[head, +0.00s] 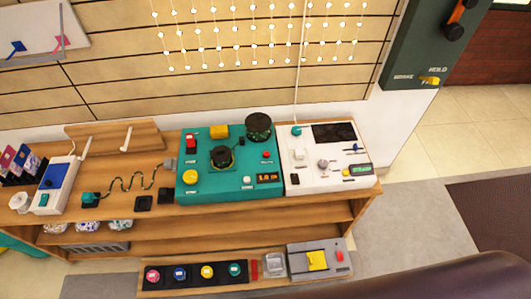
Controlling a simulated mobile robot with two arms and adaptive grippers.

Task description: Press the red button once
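Several red parts are in the head view, and I cannot tell which one the task means. A pinkish-red round button (152,275) sits at the left end of a dark strip with blue, yellow and teal buttons, on the low front shelf. A red square part (339,256) is on a grey box with a yellow block. On the teal panel are a red switch-like part (191,144) at the upper left and a small red knob (267,155) at the right. Neither of my grippers is in view.
The teal panel (235,193) and a white panel (294,183) stand on a wooden bench (210,212). A blue-screened device (55,172) is at the left. A dark rounded shape (440,282) covers the lower right corner. Grey floor (415,225) is open at the right.

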